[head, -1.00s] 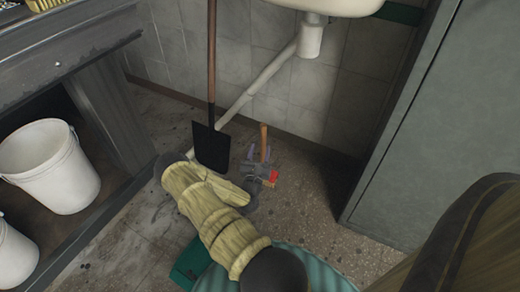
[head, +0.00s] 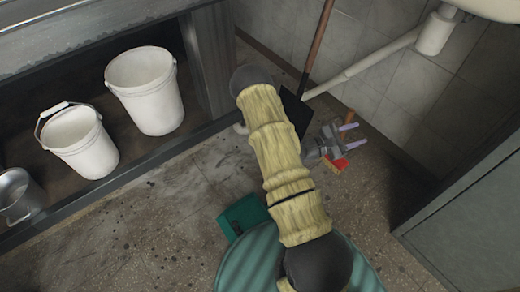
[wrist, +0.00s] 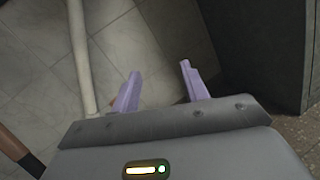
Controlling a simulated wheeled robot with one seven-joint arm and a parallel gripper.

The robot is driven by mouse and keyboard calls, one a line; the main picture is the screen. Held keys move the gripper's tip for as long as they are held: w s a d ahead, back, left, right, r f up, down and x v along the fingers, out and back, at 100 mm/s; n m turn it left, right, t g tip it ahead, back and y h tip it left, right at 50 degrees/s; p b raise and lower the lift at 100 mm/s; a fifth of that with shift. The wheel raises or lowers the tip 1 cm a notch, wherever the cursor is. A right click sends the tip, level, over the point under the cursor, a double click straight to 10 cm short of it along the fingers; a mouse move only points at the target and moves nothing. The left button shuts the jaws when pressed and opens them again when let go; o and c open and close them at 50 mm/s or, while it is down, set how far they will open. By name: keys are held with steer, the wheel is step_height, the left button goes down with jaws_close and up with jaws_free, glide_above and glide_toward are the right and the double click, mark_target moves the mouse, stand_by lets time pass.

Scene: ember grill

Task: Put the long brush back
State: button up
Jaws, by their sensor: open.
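A brush with a red head (head: 338,165) and pale bristles is on the floor near the tiled wall. A short piece of wooden handle (head: 349,117) shows just above my gripper and seems to belong to it. My gripper (head: 352,137) is open, with two lilac fingers beside this brush, and partly hides it. In the wrist view my gripper (wrist: 159,73) has nothing clear between its fingers. The brush cannot be made out for sure there.
A black-bladed shovel (head: 296,112) leans by the wall behind my arm. A white drain pipe (head: 365,64) runs along the wall. White buckets (head: 147,92) stand under the bench at left. A grey cabinet (head: 470,215) is at right. A green object (head: 240,214) lies near me.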

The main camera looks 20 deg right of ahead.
steer(key=s+a+r+m+g+y, duration=0.2)
steer(key=s+a+m+y, duration=0.1)
steer(key=a+m+y, duration=0.4)
steer(key=s+a+r+m+g+y, duration=0.25)
steer(key=s+a+y, duration=0.2)
steer(key=a, duration=0.45)
steer(key=w+a+r+m+t+y, duration=0.1)
steer(key=a+r+t+y, duration=0.3)
steer(key=a, duration=0.5)
steer(key=w+a+r+m+t+y, duration=0.2)
steer(key=a+r+m+t+y, duration=0.1)
steer(key=a, duration=0.7)
steer(key=shift+w+r+t+y, duration=0.3)
steer(key=shift+r+t+y, duration=0.15)
steer(key=shift+r+t, duration=0.4)
steer(key=shift+r, duration=0.1)
steer(key=w+p+v, duration=0.2)
steer(key=p+v, duration=0.6)
steer(key=w+r+p+v, duration=0.1)
steer(key=w+p+v, duration=0.1)
steer(key=p+v, duration=0.6)
steer(key=shift+r+p, duration=0.2)
steer(key=shift+p, duration=0.3)
